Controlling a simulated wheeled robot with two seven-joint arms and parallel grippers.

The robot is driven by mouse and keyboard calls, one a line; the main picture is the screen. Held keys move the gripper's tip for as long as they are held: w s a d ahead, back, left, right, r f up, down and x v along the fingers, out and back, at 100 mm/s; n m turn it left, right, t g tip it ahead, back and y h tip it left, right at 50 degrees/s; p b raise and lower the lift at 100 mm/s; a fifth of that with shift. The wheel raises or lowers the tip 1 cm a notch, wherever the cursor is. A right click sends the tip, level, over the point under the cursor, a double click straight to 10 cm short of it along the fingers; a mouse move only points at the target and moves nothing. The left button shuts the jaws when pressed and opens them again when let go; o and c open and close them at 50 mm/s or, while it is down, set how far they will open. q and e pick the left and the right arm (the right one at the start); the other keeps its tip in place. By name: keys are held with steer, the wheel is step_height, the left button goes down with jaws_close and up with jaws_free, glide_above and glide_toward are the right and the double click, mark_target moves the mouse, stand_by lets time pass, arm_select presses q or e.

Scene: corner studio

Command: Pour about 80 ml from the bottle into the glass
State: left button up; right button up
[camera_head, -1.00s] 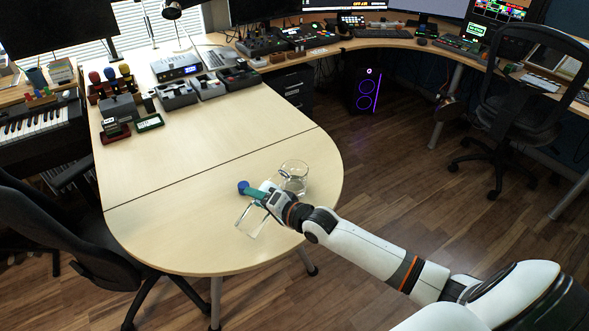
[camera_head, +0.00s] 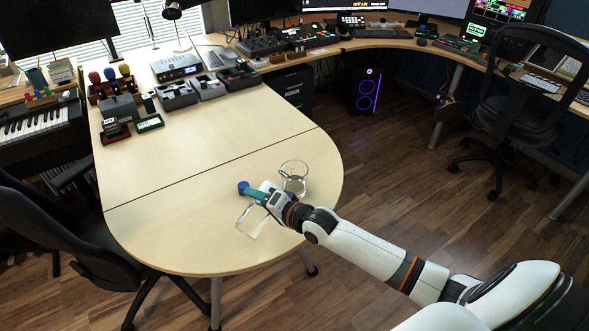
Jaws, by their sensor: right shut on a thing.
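The clear glass (camera_head: 294,180) stands on the pale table, near its rounded right end, just behind my right gripper. My right gripper (camera_head: 268,196) comes in from the lower right and is shut on the bottle (camera_head: 254,193). The bottle shows as a teal part with a dark blue end pointing left, and it looks tilted well over. The gripper hides the rest of it, so I cannot see its mouth or any stream. A clear, pale-edged shape (camera_head: 250,221) shows just below the gripper; I cannot tell what it is. The liquid level in the glass is unclear. My left gripper is out of view.
The pale table (camera_head: 190,215) is clear around the glass and to the left. Several small devices (camera_head: 178,95) stand at its far end. A black chair (camera_head: 60,235) is at the left edge, and another (camera_head: 520,95) stands at the right.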

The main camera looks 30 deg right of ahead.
mark_target(268, 184)
stand_by(0.5)
steer(key=shift+w+d+f+n, duration=0.1)
steer(key=shift+d+f+n, duration=0.1)
steer(key=shift+f+n, duration=0.2)
steer(key=n, duration=0.1)
steer(key=w+d+r+n+t+h+p, duration=0.1)
steer(key=n, duration=0.1)
steer(key=d+r+n+p, duration=0.1)
steer(key=shift+w+d+r+n+t, duration=0.15)
steer(key=shift+w+d+n+t, duration=0.05)
steer(key=shift+d+n+t, duration=0.1)
steer(key=shift+r+n+h+p, duration=0.1)
steer(key=shift+n+h+p, duration=0.3)
steer(key=shift+n, duration=0.1)
steer(key=shift+w+d+n+t+b, duration=0.15)
steer(key=shift+n+t+b, duration=0.2)
steer(key=shift+n, duration=0.85)
steer(key=n, duration=0.1)
steer(key=n+t+b, duration=0.1)
steer(key=shift+w+d+n, duration=0.15)
steer(key=shift+n, duration=0.25)
steer(key=shift+r+n+b, duration=0.15)
steer(key=shift+n+b, duration=0.2)
steer(key=shift+n, duration=0.05)
